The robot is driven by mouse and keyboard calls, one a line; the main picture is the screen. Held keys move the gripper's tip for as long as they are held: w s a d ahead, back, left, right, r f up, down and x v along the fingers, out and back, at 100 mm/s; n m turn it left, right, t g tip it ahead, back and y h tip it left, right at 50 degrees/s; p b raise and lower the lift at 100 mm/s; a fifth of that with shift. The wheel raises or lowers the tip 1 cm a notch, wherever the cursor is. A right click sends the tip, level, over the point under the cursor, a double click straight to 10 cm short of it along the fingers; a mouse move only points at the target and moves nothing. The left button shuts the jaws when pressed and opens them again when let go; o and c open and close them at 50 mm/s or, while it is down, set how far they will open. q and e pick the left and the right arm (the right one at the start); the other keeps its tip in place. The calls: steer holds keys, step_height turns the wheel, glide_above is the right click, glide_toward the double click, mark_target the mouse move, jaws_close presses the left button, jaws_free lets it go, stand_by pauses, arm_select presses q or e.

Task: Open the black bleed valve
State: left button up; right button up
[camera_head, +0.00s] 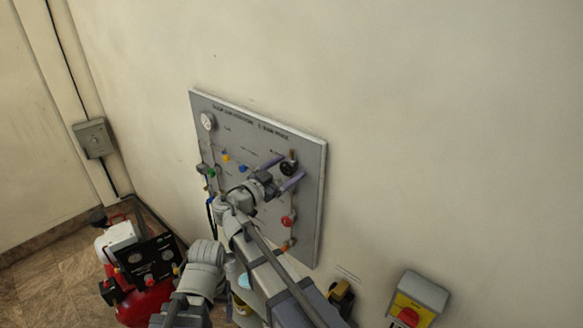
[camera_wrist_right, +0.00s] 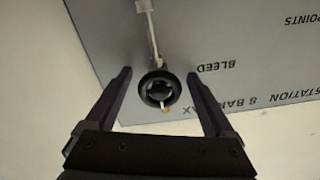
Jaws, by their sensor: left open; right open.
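The black bleed valve (camera_head: 288,168) is a round black knob at the upper right of the grey panel (camera_head: 309,222). In the right wrist view the black bleed valve (camera_wrist_right: 159,88) is a ring-shaped knob beside the upside-down word BLEED. My right gripper (camera_head: 291,166) has purple fingers and is open, pointing at the panel. In the right wrist view its fingers (camera_wrist_right: 160,76) stand on either side of the knob, with a gap on both sides. I cannot make out my left gripper in these views.
A red knob (camera_head: 288,221) sits below the black one. Blue, yellow and green knobs and a gauge (camera_head: 208,121) are further left on the panel. A red compressor (camera_head: 141,300) stands on the floor at left. A yellow-grey switch box (camera_head: 417,298) is at lower right.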

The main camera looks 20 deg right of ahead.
steer(key=shift+a, duration=0.15)
steer(key=shift+c, duration=0.3)
steer(key=shift+d, duration=0.25)
steer(key=c, duration=1.3)
